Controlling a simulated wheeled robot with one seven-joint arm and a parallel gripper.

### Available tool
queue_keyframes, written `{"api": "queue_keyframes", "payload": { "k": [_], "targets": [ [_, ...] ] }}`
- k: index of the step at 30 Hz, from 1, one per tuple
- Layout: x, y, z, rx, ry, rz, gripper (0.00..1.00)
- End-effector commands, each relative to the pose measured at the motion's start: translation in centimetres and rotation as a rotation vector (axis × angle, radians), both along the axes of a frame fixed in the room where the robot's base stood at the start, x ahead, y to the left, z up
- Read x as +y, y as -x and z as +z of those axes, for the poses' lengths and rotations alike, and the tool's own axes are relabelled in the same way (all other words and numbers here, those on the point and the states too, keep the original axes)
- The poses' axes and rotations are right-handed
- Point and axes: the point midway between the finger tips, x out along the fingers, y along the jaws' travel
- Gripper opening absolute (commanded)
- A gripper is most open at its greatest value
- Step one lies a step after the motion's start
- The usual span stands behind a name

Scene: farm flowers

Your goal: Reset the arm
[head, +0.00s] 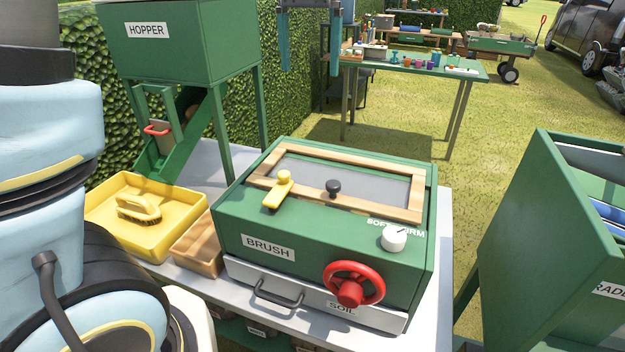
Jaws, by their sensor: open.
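My gripper (310,66) hangs at the top centre of the head view, its two blue fingers pointing down and well apart. It is open, and nothing shows between the fingers. Large pale blue links of my arm fill the left edge and hide part of the scene there.
A green hopper (190,50) stands at the back left. A yellow tray (102,228) holding a brush (140,208) and a wooden box (197,250) sit left of the brush box. A green cabinet (545,215) stands at the right. A table (445,72) with small items is behind.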

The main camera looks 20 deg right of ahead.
Motion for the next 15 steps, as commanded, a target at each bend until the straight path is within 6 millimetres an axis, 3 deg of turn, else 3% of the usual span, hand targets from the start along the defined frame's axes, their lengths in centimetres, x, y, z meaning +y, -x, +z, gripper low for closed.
{"api": "queue_keyframes", "payload": {
  "k": [7,15],
  "targets": [
    [-0.3,0.2,-0.6,0.002,-0.002,-0.009,1.0],
    [-0.3,0.2,-4.0,0.001,-0.001,-0.007,1.0]
  ]
}}
